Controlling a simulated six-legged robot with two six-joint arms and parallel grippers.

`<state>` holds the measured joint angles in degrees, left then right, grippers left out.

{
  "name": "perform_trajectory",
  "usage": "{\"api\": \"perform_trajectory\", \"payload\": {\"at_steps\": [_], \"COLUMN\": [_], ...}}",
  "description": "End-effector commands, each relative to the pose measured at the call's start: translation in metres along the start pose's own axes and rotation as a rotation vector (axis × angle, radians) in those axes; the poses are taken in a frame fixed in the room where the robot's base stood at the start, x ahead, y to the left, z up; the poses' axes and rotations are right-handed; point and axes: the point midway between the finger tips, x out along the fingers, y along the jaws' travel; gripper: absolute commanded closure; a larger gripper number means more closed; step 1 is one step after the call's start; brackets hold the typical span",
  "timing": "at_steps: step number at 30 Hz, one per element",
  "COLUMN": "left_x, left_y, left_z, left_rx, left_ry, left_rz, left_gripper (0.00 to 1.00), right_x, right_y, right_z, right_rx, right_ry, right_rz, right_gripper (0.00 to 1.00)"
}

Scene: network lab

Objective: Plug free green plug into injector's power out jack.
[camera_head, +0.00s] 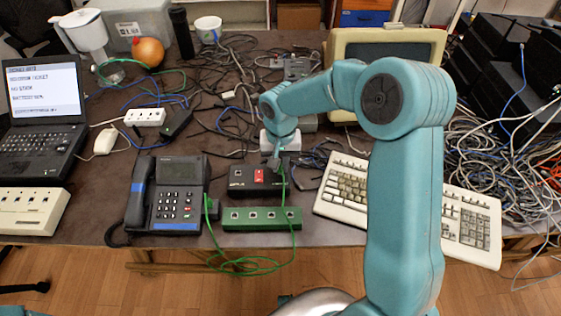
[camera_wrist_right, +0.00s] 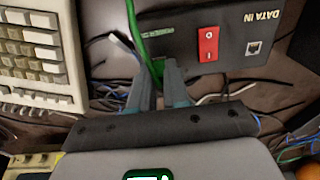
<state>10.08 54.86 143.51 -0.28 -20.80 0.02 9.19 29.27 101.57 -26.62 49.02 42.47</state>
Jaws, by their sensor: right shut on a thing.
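The injector is a black box (camera_head: 250,181) with a red switch, in the middle of the table in the head view. In the right wrist view the injector (camera_wrist_right: 230,35) shows its red switch and a "DATA IN" port. My right gripper (camera_head: 277,163) is at the injector's right end, shut on the green plug; its fingers (camera_wrist_right: 160,68) show in the wrist view. The plug is mostly hidden between them. Its green cable (camera_wrist_right: 133,38) runs up past the injector's edge. I cannot tell how the plug stands to the power out jack. My left gripper is out of view.
A green multi-port box (camera_head: 262,226) lies in front of the injector, a desk phone (camera_head: 168,195) to its left. A beige keyboard (camera_head: 342,190) lies to the right, partly behind my arm. Loose cables cover the table behind the injector.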

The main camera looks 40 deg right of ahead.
Motion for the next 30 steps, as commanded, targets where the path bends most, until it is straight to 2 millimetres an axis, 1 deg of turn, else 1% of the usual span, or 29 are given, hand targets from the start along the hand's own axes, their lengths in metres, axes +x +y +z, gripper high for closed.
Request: {"api": "perform_trajectory", "payload": {"at_steps": [16, 17, 18, 19, 27, 30], "left_x": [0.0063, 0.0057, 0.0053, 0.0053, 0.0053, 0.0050], "left_y": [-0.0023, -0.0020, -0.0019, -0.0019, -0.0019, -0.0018], "left_z": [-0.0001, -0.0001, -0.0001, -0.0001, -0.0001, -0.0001], "left_rx": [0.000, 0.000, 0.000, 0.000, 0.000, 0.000], "left_ry": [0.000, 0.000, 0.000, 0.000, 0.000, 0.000], "left_rz": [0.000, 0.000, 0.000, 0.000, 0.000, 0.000], "left_gripper": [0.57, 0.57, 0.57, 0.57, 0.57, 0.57], "right_x": [0.0067, 0.0060, 0.0057, 0.0057, 0.0055, 0.0004], "right_y": [0.0000, 0.0000, 0.0000, 0.0000, 0.0000, -0.0003], "right_z": [0.0000, 0.0000, 0.0000, 0.0000, 0.0000, -0.0004], "right_rx": [0.000, 0.000, 0.000, 0.000, 0.000, 0.000], "right_ry": [0.000, 0.000, 0.000, 0.000, 0.000, 0.002], "right_rz": [0.000, 0.000, 0.000, 0.000, 0.000, -0.001], "right_gripper": [1.00, 0.78, 0.65, 0.55, 0.55, 0.55]}}
